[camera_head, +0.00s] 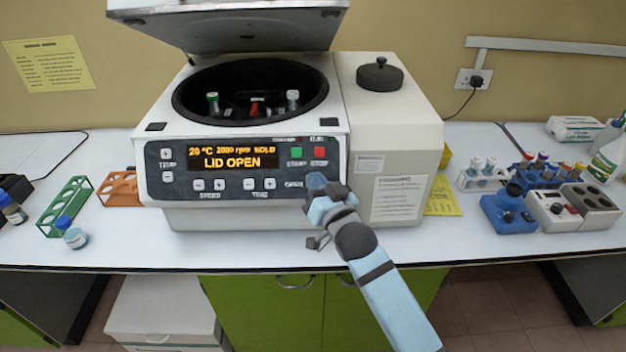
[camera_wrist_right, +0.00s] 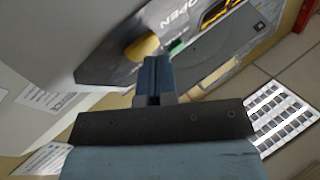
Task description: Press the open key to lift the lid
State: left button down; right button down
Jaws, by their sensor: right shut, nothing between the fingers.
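The centrifuge (camera_head: 390,140) stands on the bench with its lid (camera_head: 230,25) raised. Its display (camera_head: 232,158) reads LID OPEN. Several capped tubes sit in the open round chamber. My right gripper (camera_head: 317,182) is shut and empty, with its fingertips at the right end of the front panel, beside the OPEN label, and it hides the key there. In the right wrist view, the shut fingers (camera_wrist_right: 152,72) point at the panel near a yellowish round key (camera_wrist_right: 142,48) beside the word OPEN. I cannot tell whether they touch it. My left gripper is not in view.
A green rack (camera_head: 66,206) and an orange rack (camera_head: 121,188) stand left of the centrifuge, with a blue-capped bottle (camera_head: 74,236) near the front edge. Tube racks, a blue device (camera_head: 508,212) and a grey block heater (camera_head: 560,208) stand at the right. The bench front between is mostly clear.

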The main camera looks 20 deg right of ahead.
jog(key=shift+s+a+r+p, duration=0.15)
jog(key=shift+s+r+p, duration=0.2)
jog(key=shift+s, duration=0.15)
jog(key=shift+r, duration=0.1)
jog(key=shift+s+a+r+p, duration=0.2)
jog(key=shift+s+r+p, duration=0.3)
jog(key=shift+s, duration=0.2)
jog(key=shift+s+a+r+p, duration=0.2)
jog(key=shift+s+r+p, duration=0.15)
jog(key=shift+s+p, duration=0.3)
jog(key=shift+s+a+r+p, duration=0.2)
jog(key=shift+s+r+p, duration=0.3)
jog(key=shift+s, duration=0.2)
jog(key=shift+f, duration=0.1)
jog(key=s+d+f+n+g, duration=0.1)
jog(key=s+f+g, duration=0.3)
jog(key=s+f, duration=0.7)
jog(key=s+d+f+n+g, duration=0.2)
jog(key=s+f+n+g, duration=0.1)
jog(key=s+f, duration=0.9)
notch_tip(320, 180, down, 3)
jog(key=shift+d+f+g, duration=0.2)
jog(key=shift+d+g, duration=0.1)
jog(key=shift+g, duration=0.3)
